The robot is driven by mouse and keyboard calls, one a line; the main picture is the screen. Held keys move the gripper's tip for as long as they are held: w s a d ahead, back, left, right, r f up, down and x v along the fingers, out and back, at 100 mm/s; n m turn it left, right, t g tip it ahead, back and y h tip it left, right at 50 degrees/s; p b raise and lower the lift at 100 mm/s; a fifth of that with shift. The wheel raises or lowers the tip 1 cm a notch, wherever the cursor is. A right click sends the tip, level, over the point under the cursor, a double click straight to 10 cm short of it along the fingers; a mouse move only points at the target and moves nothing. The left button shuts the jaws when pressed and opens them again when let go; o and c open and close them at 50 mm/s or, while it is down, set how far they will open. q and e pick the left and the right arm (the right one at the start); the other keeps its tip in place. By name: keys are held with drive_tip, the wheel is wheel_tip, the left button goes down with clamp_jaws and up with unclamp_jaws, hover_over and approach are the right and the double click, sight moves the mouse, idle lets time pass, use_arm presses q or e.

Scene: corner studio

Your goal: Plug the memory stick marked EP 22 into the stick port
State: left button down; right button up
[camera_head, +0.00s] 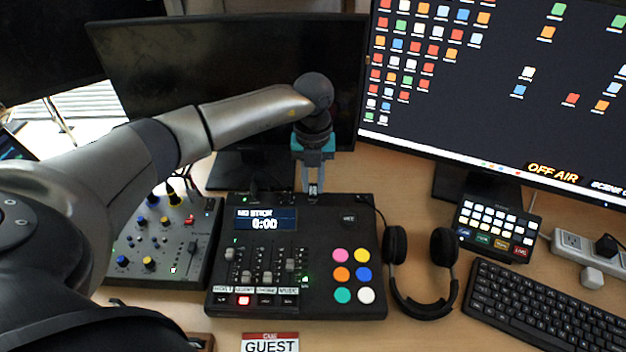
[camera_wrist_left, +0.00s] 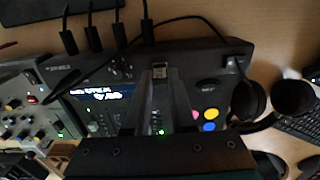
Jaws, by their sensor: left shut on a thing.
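My left gripper (camera_head: 313,182) hangs at the back edge of the black mixing console (camera_head: 330,300), its fingers pointing down. It is shut on a small memory stick (camera_head: 313,190), which shows as a small dark and pale piece between the fingertips. The stick also shows between the fingers in the left wrist view (camera_wrist_left: 159,73). Its marking cannot be read. The console's display (camera_head: 265,218) reads "NO STICK" and "0:00". The stick port cannot be made out; whether the stick touches the console cannot be told. My right gripper is in neither view.
Several cable plugs (camera_wrist_left: 94,40) stand along the console's back edge. A smaller mixer (camera_head: 160,240) is at left, headphones (camera_head: 425,308) at right. A monitor (camera_head: 230,80) stands behind the gripper. A GUEST card (camera_head: 270,343) lies in front.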

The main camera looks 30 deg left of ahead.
use_arm(q)
drive_tip(key=c, duration=0.7)
unclamp_jaws()
drive_tip(key=shift+f, duration=0.1)
drive_tip(key=shift+r, duration=0.35)
wheel_tip(320, 180, up, 15)
drive_tip(key=p, duration=0.2)
drive_tip(key=shift+f+p, duration=0.2)
drive_tip(key=shift+p, duration=0.1)
drive_tip(key=shift+s, duration=0.1)
